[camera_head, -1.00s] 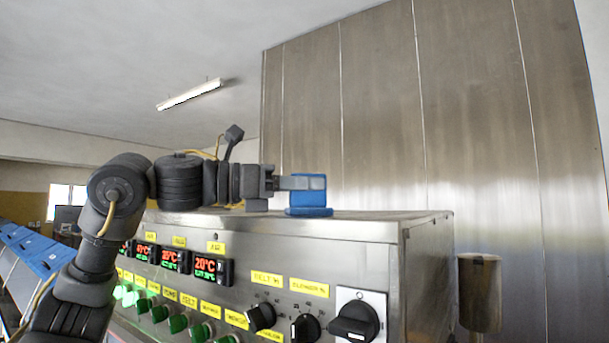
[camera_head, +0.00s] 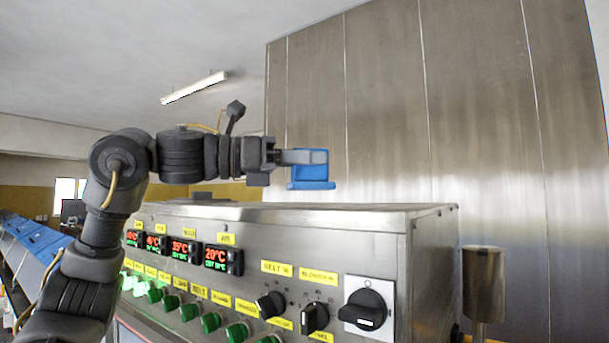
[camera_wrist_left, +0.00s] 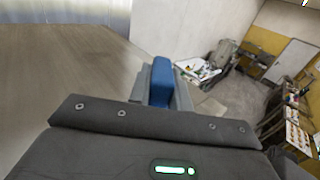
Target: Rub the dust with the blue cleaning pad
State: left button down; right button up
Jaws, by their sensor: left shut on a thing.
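The blue cleaning pad (camera_head: 311,171) is in my left gripper (camera_head: 300,158), which is shut on it. In the head view the pad is upright with its flat base downward, apart from and above the steel top of the machine (camera_head: 340,208). In the left wrist view the pad (camera_wrist_left: 161,80) shows between the fingers, with the flat brownish-grey machine top (camera_wrist_left: 70,75) to the left. I cannot make out any dust in these views. My right gripper is not in view.
The machine's front carries red displays (camera_head: 222,260), green buttons (camera_head: 211,322) and black knobs (camera_head: 368,308). A steel cylinder on a post (camera_head: 483,284) stands to its right. A tall steel wall (camera_head: 440,110) rises behind. The air above the machine top is free.

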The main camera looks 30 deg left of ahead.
pick_arm(q)
jog(key=shift+w+d+r, duration=0.15)
jog(key=shift+w+r, duration=0.2)
jog(key=shift+r, duration=0.7)
jog(key=shift+s+r, duration=0.2)
jog(key=shift+r, duration=1)
jog(key=shift+w+r, duration=0.1)
jog(key=shift+r, duration=0.4)
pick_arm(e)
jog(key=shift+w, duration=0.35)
pick_arm(q)
jog(key=shift+f, duration=0.1)
